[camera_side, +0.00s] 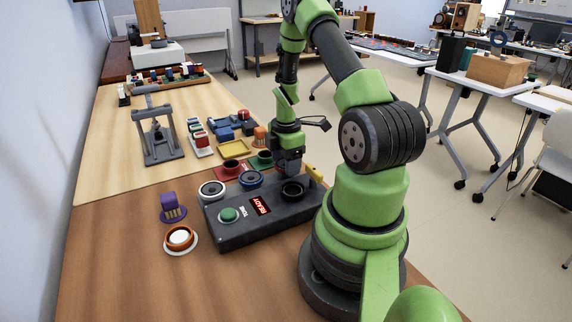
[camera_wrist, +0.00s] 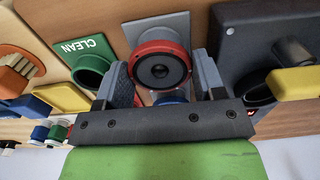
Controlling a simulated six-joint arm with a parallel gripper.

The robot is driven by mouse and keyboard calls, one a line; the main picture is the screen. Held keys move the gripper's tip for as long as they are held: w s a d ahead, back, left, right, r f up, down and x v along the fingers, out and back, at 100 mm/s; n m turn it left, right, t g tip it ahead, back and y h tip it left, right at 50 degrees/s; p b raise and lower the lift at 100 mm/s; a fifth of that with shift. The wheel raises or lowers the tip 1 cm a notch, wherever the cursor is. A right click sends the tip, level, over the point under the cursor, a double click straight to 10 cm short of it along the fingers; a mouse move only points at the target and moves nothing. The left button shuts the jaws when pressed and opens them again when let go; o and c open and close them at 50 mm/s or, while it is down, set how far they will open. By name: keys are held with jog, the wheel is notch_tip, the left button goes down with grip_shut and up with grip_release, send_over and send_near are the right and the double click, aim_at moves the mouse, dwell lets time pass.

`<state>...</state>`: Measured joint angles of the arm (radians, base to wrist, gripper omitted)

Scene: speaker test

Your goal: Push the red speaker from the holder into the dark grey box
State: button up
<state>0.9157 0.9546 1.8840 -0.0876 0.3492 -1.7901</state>
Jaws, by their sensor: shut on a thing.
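My gripper (camera_side: 289,172) points down near the far right corner of the dark grey box (camera_side: 232,238). In the wrist view my gripper (camera_wrist: 162,78) has its two grey fingers on either side of the red speaker (camera_wrist: 162,66), a red rim around a dark cone. The fingers are shut on it. The side view does not show the speaker clearly. The dark grey box (camera_wrist: 235,62) lies to the right of the fingers in the wrist view, with a black round socket. That socket (camera_side: 292,190) is just below the gripper in the side view. I cannot tell which part is the holder.
On the box are a green button (camera_side: 229,214), a lit READY display (camera_side: 260,205) and a yellow tab (camera_side: 314,172). A green CLEAN plate with a cup (camera_wrist: 88,70) is left of the fingers. A purple stand (camera_side: 172,208) and an orange-rimmed round part (camera_side: 180,238) stand left.

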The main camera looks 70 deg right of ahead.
aim_at(293, 181)
jog(key=r, duration=0.9)
jog(key=shift+s+a, duration=0.1)
jog(key=shift+a, duration=0.2)
jog(key=s+a+r+n, duration=0.3)
jog(key=s+a, duration=0.1)
jog(key=a, duration=0.5)
jog(key=shift+s+a+f, duration=0.15)
jog(key=shift+a+f, duration=0.05)
jog(key=shift+f, duration=1.65)
jog(key=shift+s+a+f, duration=0.1)
jog(key=shift+a+f, duration=0.05)
jog(key=shift+f, duration=1.65)
jog(key=shift+f, duration=1.25)
jog(key=o, duration=1)
jog(key=shift+c, duration=0.2)
notch_tip(293, 181, up, 8)
jog(key=shift+f, duration=0.25)
